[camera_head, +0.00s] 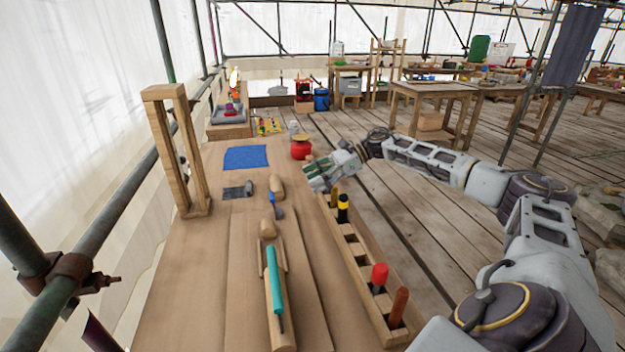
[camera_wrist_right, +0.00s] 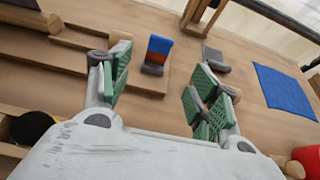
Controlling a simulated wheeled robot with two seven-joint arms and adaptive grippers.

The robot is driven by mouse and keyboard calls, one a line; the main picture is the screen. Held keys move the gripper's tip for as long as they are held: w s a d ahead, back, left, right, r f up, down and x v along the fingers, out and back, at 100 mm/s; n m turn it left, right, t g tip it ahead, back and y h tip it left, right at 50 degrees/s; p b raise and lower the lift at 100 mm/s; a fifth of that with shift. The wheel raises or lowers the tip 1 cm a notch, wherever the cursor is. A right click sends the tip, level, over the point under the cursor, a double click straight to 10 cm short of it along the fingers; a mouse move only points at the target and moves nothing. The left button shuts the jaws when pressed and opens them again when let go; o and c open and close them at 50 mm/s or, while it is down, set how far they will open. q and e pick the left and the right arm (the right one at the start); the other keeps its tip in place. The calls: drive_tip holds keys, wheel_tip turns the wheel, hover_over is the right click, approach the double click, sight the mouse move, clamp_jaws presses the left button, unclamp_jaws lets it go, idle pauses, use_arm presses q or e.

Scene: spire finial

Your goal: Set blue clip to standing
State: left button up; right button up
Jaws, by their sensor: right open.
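A small blue piece with a grey lower part (camera_head: 273,204), which I take for the blue clip, sits near the middle of the wooden bench. In the right wrist view a blue and orange-red piece with a grey foot (camera_wrist_right: 158,52) appears to be the same thing, at the edge of a wooden board. Whether it stands or leans is hard to tell. My right gripper (camera_head: 317,171), with green pads, is open and empty above the bench's right side. In the right wrist view its fingers (camera_wrist_right: 160,84) are apart, with the piece beyond them, untouched. My left gripper is not in view.
A slotted wooden rack (camera_head: 358,259) with several handled tools runs along the bench's right edge. A teal-handled tool (camera_head: 273,275) lies in a wooden holder. A blue cloth (camera_head: 246,158), a red pot (camera_head: 301,149) and a wooden frame (camera_head: 153,152) stand around. The bench's front left is clear.

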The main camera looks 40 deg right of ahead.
drive_tip(key=shift+a, duration=0.1)
